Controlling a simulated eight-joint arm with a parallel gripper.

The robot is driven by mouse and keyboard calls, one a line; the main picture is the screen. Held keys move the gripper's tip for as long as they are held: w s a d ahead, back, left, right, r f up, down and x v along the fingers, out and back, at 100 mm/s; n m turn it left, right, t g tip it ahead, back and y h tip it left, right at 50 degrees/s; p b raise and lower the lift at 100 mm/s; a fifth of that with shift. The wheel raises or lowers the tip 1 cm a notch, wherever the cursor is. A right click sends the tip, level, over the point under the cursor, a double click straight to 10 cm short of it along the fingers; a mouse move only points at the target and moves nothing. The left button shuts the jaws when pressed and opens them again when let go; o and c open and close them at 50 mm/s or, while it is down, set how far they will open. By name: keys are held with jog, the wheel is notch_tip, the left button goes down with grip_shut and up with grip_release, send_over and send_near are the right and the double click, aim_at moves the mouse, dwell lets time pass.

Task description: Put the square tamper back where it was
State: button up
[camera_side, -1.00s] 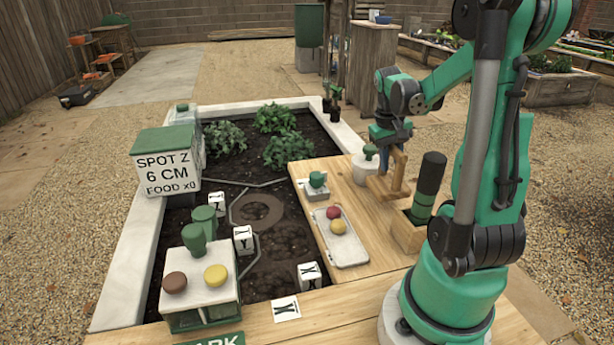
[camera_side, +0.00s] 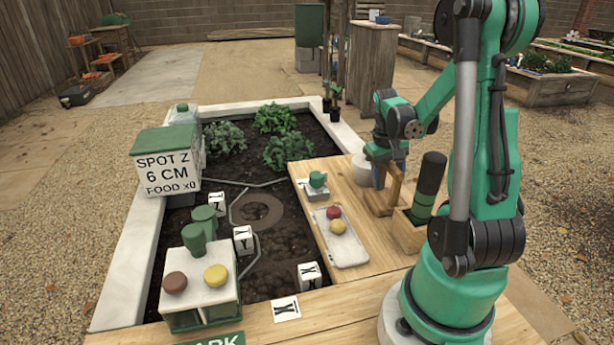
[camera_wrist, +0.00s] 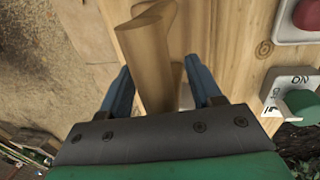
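The wooden square tamper (camera_side: 384,203), a flat base with an upright handle, is over the right part of the wooden bench (camera_side: 352,202), roughly upright. It is close behind the wooden holder; I cannot tell whether its base touches the bench. My gripper (camera_side: 386,172) is at the top of its handle. The tamper's base is mostly hidden in that view.
A holder (camera_side: 408,233) with a dark green-banded tool stands close to the tamper. A white pot (camera_side: 362,169) is just behind it. A tray (camera_side: 347,252) with red and yellow knobs and a small green-knobbed switch (camera_side: 316,184) lie left. The planted bed is further left.

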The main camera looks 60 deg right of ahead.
aim_at(376, 195)
notch_tip(376, 195, up, 12)
jog(key=w+a+f, duration=0.1)
jog(key=w+a, duration=0.1)
jog(key=w+a+f+n+t, duration=0.1)
jog(key=w+a+n+t, duration=0.3)
jog(key=a, duration=0.8)
jog(key=w+a+f+n+t+y, duration=0.1)
jog(key=w+a+n+t, duration=0.3)
jog(key=a, duration=0.8)
jog(key=shift+a+n+t+y, duration=0.3)
jog(key=shift+a+n+t, duration=0.1)
jog(key=shift+n, duration=0.1)
jog(key=shift+w, duration=0.1)
